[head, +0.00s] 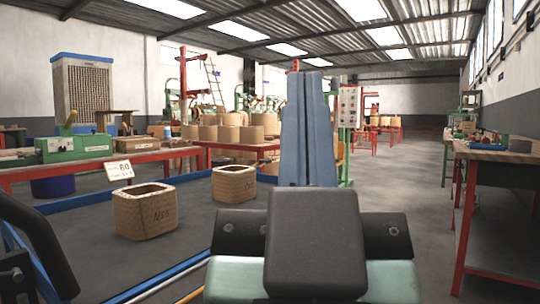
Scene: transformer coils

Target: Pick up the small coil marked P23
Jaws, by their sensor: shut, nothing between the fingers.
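No marking P23 can be read on any coil in the head view. Two squarish tan coils stand on the floor at left: a nearer coil (145,214) with dark lettering that I cannot read surely, and a farther coil (235,186) with fainter marks. Several round tan coils (208,132) stand on a red-framed table in the middle distance. Their markings are too small to read. My gripper is not in view.
A red-framed bench (40,176) with a green machine (75,147) stands at left, with a white card (118,170) by its edge. Blue rails cross the floor at left. Another red-framed workbench (495,152) runs along the right. Grey floor (405,190) is clear between.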

